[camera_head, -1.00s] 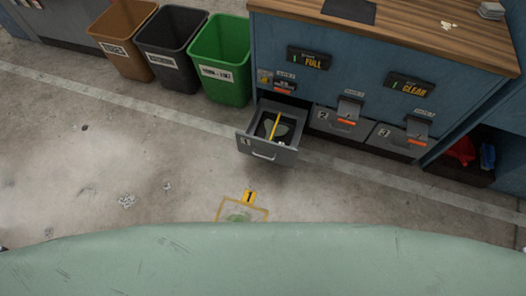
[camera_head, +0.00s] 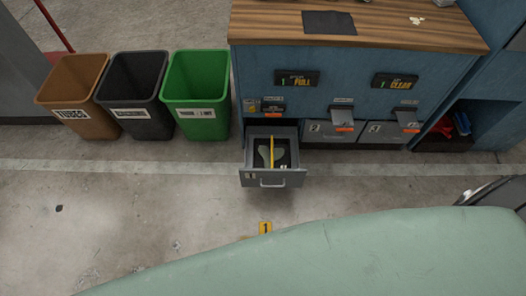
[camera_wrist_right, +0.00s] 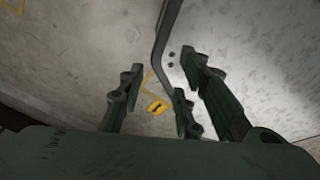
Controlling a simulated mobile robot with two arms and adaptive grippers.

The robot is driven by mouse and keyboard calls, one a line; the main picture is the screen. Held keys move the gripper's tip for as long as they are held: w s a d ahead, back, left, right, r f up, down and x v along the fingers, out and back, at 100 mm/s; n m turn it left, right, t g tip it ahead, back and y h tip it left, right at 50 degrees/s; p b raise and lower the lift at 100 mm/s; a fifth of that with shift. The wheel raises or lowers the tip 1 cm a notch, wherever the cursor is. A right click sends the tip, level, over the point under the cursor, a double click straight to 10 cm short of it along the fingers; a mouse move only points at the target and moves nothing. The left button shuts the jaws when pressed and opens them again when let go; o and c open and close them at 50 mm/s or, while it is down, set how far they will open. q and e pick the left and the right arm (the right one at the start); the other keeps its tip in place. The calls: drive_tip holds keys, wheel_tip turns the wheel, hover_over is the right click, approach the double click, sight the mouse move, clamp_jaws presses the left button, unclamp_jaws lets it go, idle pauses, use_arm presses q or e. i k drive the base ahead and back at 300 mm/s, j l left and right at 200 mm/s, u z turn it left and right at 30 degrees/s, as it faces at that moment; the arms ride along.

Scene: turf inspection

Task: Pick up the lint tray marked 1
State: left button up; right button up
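The lint tray (camera_head: 272,181) is a grey drawer pulled out of the leftmost slot of the blue cabinet (camera_head: 340,68). A grey lint-like pad and a yellow strip lie in it, and a handle is on its front. A small label on its front is too small to read now. My right gripper (camera_wrist_right: 155,85) shows in the right wrist view with its fingers apart and nothing seen between them, above the concrete floor. The tray cannot be made out in that view. My left gripper is not in view.
Trays 2 (camera_head: 331,131) and 3 (camera_head: 388,131) are shut. Brown (camera_head: 72,95), black (camera_head: 136,95) and green (camera_head: 197,90) bins stand left of the cabinet. A yellow marker 1 (camera_head: 265,228) is on the floor before the tray, and also in the wrist view (camera_wrist_right: 156,108).

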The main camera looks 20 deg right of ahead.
sight(272, 152)
drive_tip(key=j+z, duration=0.15)
drive_tip(key=z, duration=0.25)
drive_tip(key=i+j+z, duration=0.1)
drive_tip(key=z, duration=0.3)
drive_tip(key=j+z, duration=0.2)
drive_tip(key=z, duration=0.2)
drive_tip(key=j+z, duration=0.1)
drive_tip(key=z, duration=0.3)
drive_tip(key=l+u, duration=0.1)
drive_tip(key=u, duration=0.25)
drive_tip(key=l+u, duration=0.1)
drive_tip(key=u, duration=0.25)
drive_tip(key=i+l+u, duration=0.1)
drive_tip(key=u, duration=0.2)
drive_tip(key=l+u, duration=0.25)
drive_tip(key=l, duration=0.35)
drive_tip(key=l+u, duration=0.2)
drive_tip(key=l, duration=0.45)
drive_tip(key=l+u, duration=0.25)
drive_tip(key=l, duration=0.35)
drive_tip(key=k+l+u, duration=0.25)
drive_tip(key=l, duration=0.35)
drive_tip(key=k+l, duration=0.1)
drive_tip(key=l, duration=0.75)
drive_tip(key=k+l, duration=0.15)
drive_tip(key=l, duration=0.65)
drive_tip(key=k+u, duration=0.05)
